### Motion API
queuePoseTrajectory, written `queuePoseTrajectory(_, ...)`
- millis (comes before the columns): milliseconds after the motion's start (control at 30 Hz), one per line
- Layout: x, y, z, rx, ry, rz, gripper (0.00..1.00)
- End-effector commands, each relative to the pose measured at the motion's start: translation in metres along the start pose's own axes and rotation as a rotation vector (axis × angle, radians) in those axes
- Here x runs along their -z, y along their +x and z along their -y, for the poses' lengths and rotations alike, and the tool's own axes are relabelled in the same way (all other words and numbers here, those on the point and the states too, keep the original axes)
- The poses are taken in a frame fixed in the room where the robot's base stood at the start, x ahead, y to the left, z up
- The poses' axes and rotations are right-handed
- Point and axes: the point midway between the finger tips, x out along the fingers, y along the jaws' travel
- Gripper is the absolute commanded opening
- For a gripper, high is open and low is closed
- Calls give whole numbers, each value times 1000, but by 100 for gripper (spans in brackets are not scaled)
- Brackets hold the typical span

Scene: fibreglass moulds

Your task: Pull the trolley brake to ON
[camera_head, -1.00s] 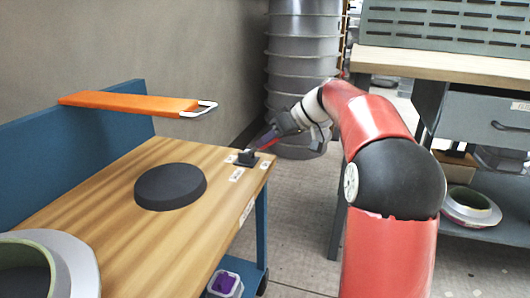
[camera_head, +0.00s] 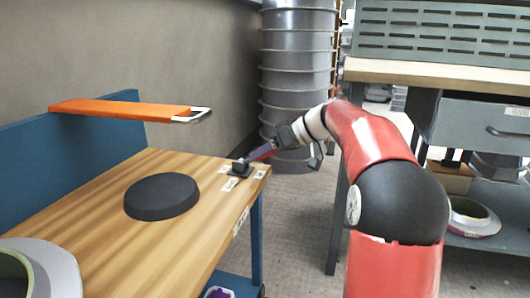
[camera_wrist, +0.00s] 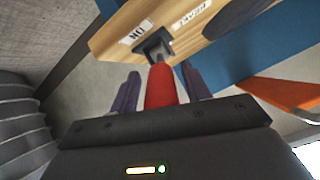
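The trolley brake is a lever with a red handle (camera_wrist: 162,88) rising from a black base (camera_head: 239,168) at the far right corner of the wooden trolley top (camera_head: 100,215). In the head view the lever leans to the right, past the trolley's end. My gripper (camera_head: 262,152) is at the lever, its purple fingers along the handle. In the wrist view my gripper (camera_wrist: 160,95) has one finger on each side of the handle, with narrow gaps showing. An upside-down ON label (camera_wrist: 138,33) and BRAKE label (camera_wrist: 190,14) lie beside the base.
A black disc (camera_head: 161,196) lies on the trolley top. An orange board (camera_head: 120,109) sticks out above its blue back panel (camera_head: 60,150). A grey ribbed column (camera_head: 298,80) stands behind my gripper. A workbench (camera_head: 440,74) stands at right.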

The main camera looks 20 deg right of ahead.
Motion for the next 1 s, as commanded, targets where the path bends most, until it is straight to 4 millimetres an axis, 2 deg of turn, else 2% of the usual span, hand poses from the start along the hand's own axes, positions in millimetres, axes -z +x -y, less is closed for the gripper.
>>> queuePoseTrajectory(333,1,-6,0,-3,-1,-1,48)
queuePoseTrajectory(700,2,-65,0,-4,-1,-2,48)
queuePoseTrajectory(833,1,-76,0,-2,0,-1,48)
queuePoseTrajectory(1000,0,-79,0,-1,0,0,48)
